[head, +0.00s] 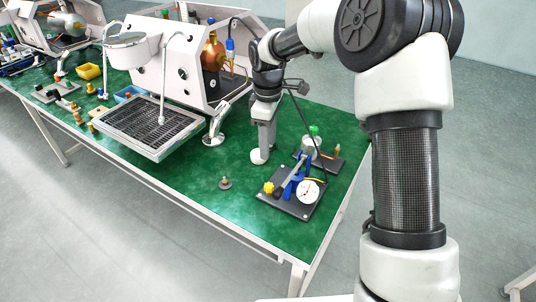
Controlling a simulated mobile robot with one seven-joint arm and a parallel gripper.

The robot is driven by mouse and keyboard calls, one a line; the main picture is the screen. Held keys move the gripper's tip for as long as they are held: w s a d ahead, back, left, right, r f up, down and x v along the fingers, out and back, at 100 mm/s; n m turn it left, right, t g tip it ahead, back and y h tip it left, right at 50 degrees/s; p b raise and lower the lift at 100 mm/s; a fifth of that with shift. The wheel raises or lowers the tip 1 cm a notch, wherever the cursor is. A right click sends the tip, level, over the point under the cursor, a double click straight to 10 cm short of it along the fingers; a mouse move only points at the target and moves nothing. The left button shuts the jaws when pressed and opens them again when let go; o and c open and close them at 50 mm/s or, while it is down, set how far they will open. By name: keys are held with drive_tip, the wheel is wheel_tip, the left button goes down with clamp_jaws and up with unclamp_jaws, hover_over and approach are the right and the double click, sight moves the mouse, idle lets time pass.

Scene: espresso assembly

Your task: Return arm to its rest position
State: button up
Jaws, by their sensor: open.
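My arm rises at the right of the head view and bends over the table's right part. My gripper (260,156) points down close above the green tabletop, left of a dark plate (293,205) with a dial gauge (308,191), a blue part and a yellow knob. The jaws are open, and I see no object between them. The fingers are small and partly merged in this view. I cannot tell whether the tips touch the table.
A white espresso machine (180,55) with a drip tray (147,127) stands left of my gripper. A chrome piece (215,128) stands between them. A small round part (225,183) lies in front. The green table's (205,200) front middle is mostly clear.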

drive_tip(key=shift+r, duration=0.6)
drive_tip(key=s+d+r+m+t+h+p, duration=0.1)
drive_tip(key=s+d+r+m+p, duration=0.25)
drive_tip(key=s+r, duration=0.5)
drive_tip(key=s+d+r+m+t+p, duration=0.25)
drive_tip(key=s+d+r, duration=0.2)
drive_tip(key=r, duration=0.65)
drive_tip(key=s+d+r+m+p, duration=0.1)
drive_tip(key=s+m, duration=0.1)
drive_tip(key=s, duration=0.3)
drive_tip(key=s+d+r+m+t+p, duration=0.1)
drive_tip(key=s+r+m, duration=0.1)
drive_tip(key=s, duration=0.3)
drive_tip(key=s+d+r+m+t+y+p, duration=0.1)
drive_tip(key=s+m, duration=0.3)
drive_tip(key=s, duration=0.1)
drive_tip(key=shift+s+d+r, duration=0.2)
drive_tip(key=shift+s+r, duration=0.1)
drive_tip(key=shift+s, duration=0.1)
